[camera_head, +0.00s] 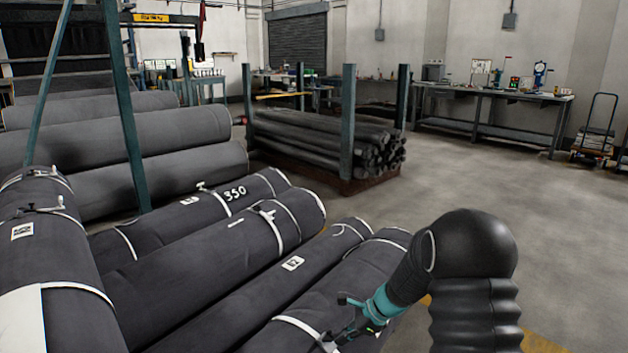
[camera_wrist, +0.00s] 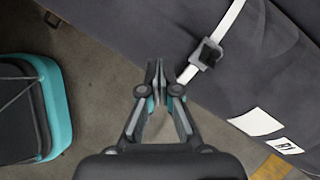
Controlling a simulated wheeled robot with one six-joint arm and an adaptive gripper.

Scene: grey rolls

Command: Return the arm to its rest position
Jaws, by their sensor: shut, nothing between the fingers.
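My gripper (camera_head: 338,338) is at the bottom of the head view, at the end of my dark, ribbed arm with its teal wrist band. It appears over or close beside the nearest grey roll (camera_head: 300,308). In the wrist view my gripper (camera_wrist: 155,72) has its two fingers together with nothing between them. Its tips point at the edge of a dark grey roll (camera_wrist: 130,30) with a white strap and a dark buckle (camera_wrist: 207,54). I cannot tell the exact gap between the tips and the roll.
Several strapped grey rolls (camera_head: 215,245) lie side by side ahead and left. Bigger rolls (camera_head: 130,135) rest behind a slanted teal post (camera_head: 124,110). A rack of dark pipes (camera_head: 320,140) stands beyond. Workbenches (camera_head: 490,100) line the back wall. The floor (camera_head: 560,220) at right is open.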

